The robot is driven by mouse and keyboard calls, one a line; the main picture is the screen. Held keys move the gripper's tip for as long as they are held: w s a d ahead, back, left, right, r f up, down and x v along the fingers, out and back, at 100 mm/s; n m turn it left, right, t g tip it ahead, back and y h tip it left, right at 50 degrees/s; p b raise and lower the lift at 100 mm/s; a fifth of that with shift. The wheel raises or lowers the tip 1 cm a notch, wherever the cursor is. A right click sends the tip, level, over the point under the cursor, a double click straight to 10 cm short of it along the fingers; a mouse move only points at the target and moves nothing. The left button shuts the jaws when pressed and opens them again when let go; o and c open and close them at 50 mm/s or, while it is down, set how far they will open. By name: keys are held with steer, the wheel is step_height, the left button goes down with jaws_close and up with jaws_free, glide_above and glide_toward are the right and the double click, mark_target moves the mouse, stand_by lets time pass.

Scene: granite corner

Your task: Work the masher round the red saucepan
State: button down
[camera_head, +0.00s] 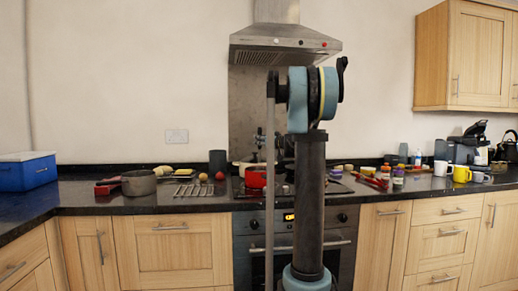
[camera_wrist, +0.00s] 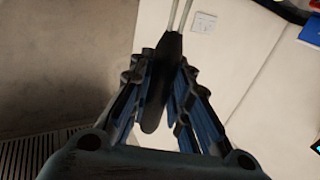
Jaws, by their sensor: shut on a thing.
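In the wrist view my gripper (camera_wrist: 163,68) is shut on the black handle of the masher (camera_wrist: 172,45). Two thin metal rods run from the handle out of the top of the picture, so the mashing end is out of view. In the head view the red saucepan (camera_head: 256,178) sits on the hob, just left of my arm's dark upright link. My arm hides most of the gripper and masher there, and I cannot tell how far the masher is from the pan.
An extractor hood (camera_head: 275,45) hangs above the hob. Left on the counter are a grey pot (camera_head: 139,183), a metal rack (camera_head: 194,190) and a blue box (camera_head: 28,172). A dark canister (camera_head: 217,162) stands behind. Jars, a yellow mug (camera_head: 461,174) and appliances stand right.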

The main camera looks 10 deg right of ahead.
steer(key=shift+r, duration=3.15)
steer(key=shift+s, duration=0.1)
